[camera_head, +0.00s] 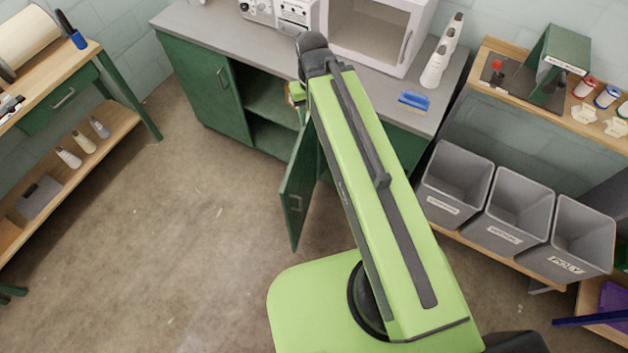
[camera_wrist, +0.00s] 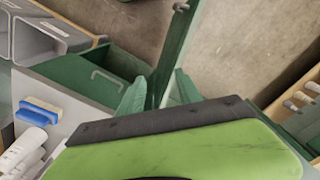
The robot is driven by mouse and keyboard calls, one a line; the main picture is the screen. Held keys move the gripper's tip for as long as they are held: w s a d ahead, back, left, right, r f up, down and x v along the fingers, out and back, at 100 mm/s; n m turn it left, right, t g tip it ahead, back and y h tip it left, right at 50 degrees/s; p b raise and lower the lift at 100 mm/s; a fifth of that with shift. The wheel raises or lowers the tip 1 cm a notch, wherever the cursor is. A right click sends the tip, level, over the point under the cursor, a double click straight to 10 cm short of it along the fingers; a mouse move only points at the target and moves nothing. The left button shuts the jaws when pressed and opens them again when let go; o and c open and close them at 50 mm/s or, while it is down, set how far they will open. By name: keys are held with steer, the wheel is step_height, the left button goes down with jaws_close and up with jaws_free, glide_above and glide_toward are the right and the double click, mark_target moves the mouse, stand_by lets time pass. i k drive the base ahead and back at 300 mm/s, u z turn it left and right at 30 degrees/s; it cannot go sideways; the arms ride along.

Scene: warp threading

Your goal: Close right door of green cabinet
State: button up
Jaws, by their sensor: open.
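The green cabinet (camera_head: 196,82) stands against the back wall under a grey worktop. Its left door is shut. Its right door (camera_head: 296,195) stands swung out into the room, showing the open shelves. In the wrist view the door (camera_wrist: 178,45) runs up from between my fingers, with its handle near the top edge. My gripper (camera_wrist: 160,85) is open, with one green finger on each side of the door panel in that picture. I cannot tell whether either finger touches it. In the head view my arm hides most of the gripper and part of the door.
Grey bins (camera_head: 456,182) stand at the right. A wooden bench (camera_head: 70,150) is at the left. The floor (camera_head: 180,230) left of the open door is clear.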

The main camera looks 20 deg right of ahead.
mark_target(296, 190)
steer(key=u, duration=1.5)
steer(key=k, duration=1.05)
steer(key=u, duration=0.75)
steer(key=k, duration=0.9)
steer(key=z, duration=0.1)
steer(key=i, duration=0.9)
steer(key=u, duration=0.1)
